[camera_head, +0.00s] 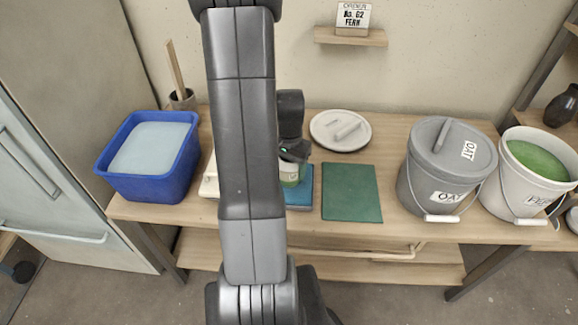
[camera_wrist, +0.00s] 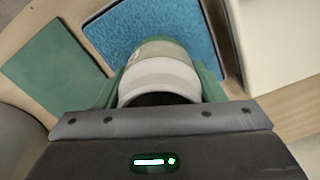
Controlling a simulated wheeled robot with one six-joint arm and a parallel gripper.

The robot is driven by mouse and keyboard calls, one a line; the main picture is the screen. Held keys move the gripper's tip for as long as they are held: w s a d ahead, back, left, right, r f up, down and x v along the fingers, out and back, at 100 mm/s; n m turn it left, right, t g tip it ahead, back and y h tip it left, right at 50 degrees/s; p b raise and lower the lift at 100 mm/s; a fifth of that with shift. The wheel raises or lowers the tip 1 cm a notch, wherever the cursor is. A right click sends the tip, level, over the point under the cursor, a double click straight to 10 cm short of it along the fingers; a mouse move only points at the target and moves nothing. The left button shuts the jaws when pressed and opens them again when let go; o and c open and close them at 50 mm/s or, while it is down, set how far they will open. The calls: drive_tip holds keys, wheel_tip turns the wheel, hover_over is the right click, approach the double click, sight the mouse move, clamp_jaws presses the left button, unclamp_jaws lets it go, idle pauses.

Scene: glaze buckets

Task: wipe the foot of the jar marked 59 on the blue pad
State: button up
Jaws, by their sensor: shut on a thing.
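The jar (camera_head: 289,173) is pale with a green lower part, and it stands upright in my gripper (camera_head: 293,153). In the wrist view its pale rim (camera_wrist: 160,80) and dark mouth face the camera, and my gripper (camera_wrist: 158,98) is shut on its sides. The blue pad (camera_head: 301,190) lies on the table under the jar; its textured surface shows in the wrist view (camera_wrist: 195,27). I cannot tell whether the jar's foot touches the pad. I cannot read a number on the jar. My arm hides part of the pad in the head view.
A green mat (camera_head: 351,193) lies right of the pad. A pale plate (camera_head: 340,131) is behind. A lidded OAT bucket (camera_head: 445,165) and an open bucket of green glaze (camera_head: 526,175) stand right. A blue tub (camera_head: 149,155) of pale liquid stands left. An order card reads No. 62 FERN (camera_head: 353,17).

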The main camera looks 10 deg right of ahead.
drive_tip(key=shift+f, duration=0.15)
